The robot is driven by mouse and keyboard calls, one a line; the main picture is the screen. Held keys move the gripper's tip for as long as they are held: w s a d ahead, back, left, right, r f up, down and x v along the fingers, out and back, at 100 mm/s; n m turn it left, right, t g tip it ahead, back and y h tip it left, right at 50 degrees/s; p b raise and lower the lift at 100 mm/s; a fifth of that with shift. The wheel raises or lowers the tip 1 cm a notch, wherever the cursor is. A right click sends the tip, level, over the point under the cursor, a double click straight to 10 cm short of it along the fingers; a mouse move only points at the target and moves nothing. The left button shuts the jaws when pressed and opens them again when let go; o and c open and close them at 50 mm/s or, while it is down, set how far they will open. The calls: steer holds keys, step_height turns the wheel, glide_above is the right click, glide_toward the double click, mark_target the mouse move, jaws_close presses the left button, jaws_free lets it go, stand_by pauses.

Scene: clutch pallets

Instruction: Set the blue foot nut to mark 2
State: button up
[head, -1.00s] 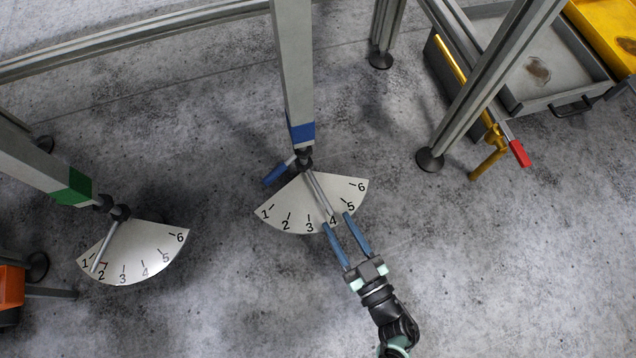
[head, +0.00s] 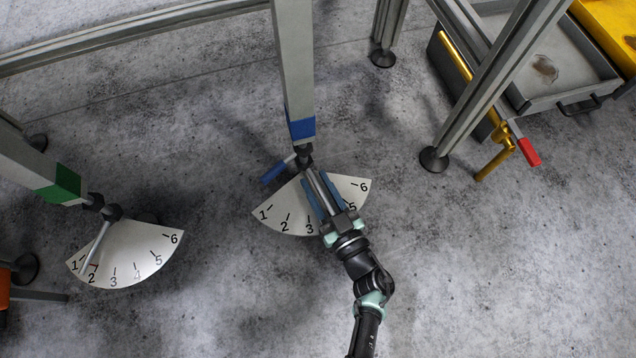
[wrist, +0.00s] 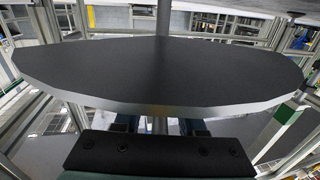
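The blue foot nut (head: 304,158) sits at the bottom of the leg with the blue band (head: 301,128). Its grey lever (head: 319,188) points down and right over the pale numbered dial (head: 275,210), toward the area of mark 4. Mark 4 and the lever's end are hidden by my gripper. Mark 2 (head: 286,224) is clear, left of the lever. My gripper (head: 315,180) has its two blue fingers on either side of the lever, tips near the nut. In the wrist view the fingers (wrist: 160,126) stand apart below a dark plate; contact with the lever cannot be told.
A blue-handled lever (head: 274,172) sticks out left of the nut. A green-banded leg (head: 66,182) with its own dial (head: 130,262) stands left. Another frame foot (head: 433,159) and a red-handled yellow clamp (head: 528,151) are right. Floor between is clear.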

jaws_close()
stand_by(1.2)
